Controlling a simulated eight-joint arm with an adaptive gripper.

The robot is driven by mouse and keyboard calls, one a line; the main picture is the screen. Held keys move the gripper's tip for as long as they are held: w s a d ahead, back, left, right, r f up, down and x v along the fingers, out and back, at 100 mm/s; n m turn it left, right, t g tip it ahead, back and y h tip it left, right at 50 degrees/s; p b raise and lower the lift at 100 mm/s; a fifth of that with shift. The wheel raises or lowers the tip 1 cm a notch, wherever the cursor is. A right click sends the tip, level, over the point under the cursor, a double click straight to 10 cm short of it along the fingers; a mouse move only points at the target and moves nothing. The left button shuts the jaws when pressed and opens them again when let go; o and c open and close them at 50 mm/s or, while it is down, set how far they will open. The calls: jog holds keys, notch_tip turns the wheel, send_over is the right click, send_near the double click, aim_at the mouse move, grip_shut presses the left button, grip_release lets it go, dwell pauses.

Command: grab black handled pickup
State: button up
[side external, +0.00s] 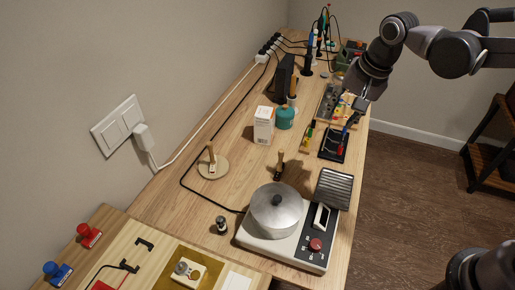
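I cannot tell for certain which thing is the black handled pickup. A small tool with a dark handle (279,172) stands on the bench behind the metal pot. A black tray (325,153) at the right edge of the bench holds small coloured tools, too small to make out. My gripper (353,118) points down over the far end of this tray, with something blue at or below its tips. Whether it touches or holds anything is unclear, and so is the opening between its fingers.
A metal pot (276,211) sits on a white device (310,255). A ribbed dark plate (335,188), white box (264,125), teal jar (285,118) and round wooden stand (220,172) are on the bench. A parts tray (328,100) is near my gripper. A cable (183,183) runs along the left.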

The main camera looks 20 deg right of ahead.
jog(key=w+a+f+m+g, duration=0.2)
jog(key=w+a+f+m, duration=0.3)
jog(key=w+a, duration=0.1)
jog(key=m+g, duration=0.1)
jog(key=m, duration=0.2)
send_over(281, 155)
jog(key=shift+h, duration=0.3)
jog(key=f, duration=0.5)
jog(key=shift+w+d+f, duration=0.2)
jog(key=shift+w+d, duration=0.05)
notch_tip(281, 155, down, 11)
jog(key=shift+w+r, duration=0.1)
jog(key=shift+w, duration=0.05)
grip_shut()
